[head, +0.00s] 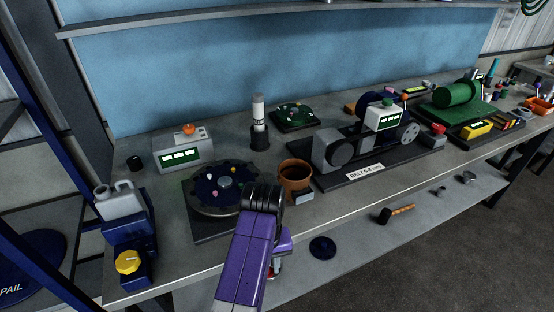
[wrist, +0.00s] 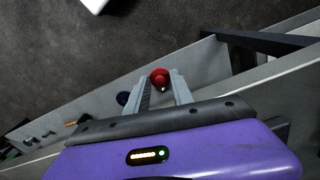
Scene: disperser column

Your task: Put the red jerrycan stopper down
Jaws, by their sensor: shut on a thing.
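The red stopper (wrist: 160,77) sits between the fingertips of my gripper (wrist: 161,86) in the wrist view. My gripper is shut on it. In the head view my purple arm hides most of the gripper, and only a small bit of red shows below it, in front of the bench's front edge. A pale grey jerrycan (head: 119,200) stands on a blue stand (head: 130,240) at the left end of the bench. I cannot see its mouth clearly.
The grey bench top (head: 330,211) has a bare strip along its front edge. A brown pot (head: 295,180) and a dark round carousel (head: 210,205) stand near my arm. The lower shelf (head: 345,233) holds a dark blue disc (head: 322,247) and a mallet (head: 397,213).

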